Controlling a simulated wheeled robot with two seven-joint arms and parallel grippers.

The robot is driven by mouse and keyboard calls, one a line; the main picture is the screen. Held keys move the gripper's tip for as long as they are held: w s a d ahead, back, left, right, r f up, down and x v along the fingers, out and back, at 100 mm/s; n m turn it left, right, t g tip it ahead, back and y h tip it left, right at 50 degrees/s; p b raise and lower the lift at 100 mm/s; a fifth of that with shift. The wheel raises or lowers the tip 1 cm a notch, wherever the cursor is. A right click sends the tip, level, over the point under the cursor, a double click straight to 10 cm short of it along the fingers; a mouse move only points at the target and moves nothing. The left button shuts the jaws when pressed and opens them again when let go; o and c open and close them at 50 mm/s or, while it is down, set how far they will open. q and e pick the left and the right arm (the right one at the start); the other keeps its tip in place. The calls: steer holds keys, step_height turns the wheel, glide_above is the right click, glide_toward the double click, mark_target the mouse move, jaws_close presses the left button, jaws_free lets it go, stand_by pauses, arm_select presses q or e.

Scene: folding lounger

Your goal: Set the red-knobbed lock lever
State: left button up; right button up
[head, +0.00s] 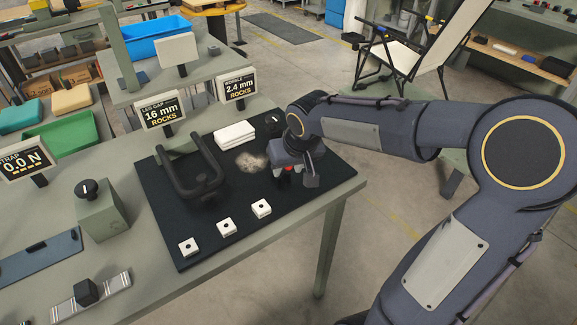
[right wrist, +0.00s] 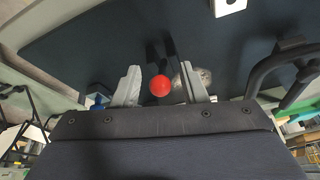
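The red knob (right wrist: 160,86) of the lock lever shows in the right wrist view between the two pale fingers of my right gripper (right wrist: 161,70). There is a clear gap on each side of the knob, so the gripper is open around or above it. In the head view a bit of the red knob (head: 287,168) shows under my right gripper (head: 291,175), at the right part of the dark mat (head: 215,238). The lever's shaft is mostly hidden by the gripper. My left gripper is in neither view.
A black U-shaped frame (head: 183,187) stands on the mat, with white blocks (head: 226,228) along its front and a white stack (head: 234,134) behind. Signs reading 16 mm ROCKS (head: 162,113) and 2.4 mm ROCKS (head: 239,87) stand behind. A folding lounger (head: 405,55) stands far right.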

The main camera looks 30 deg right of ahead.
steer(key=shift+c, duration=0.5)
jaws_close()
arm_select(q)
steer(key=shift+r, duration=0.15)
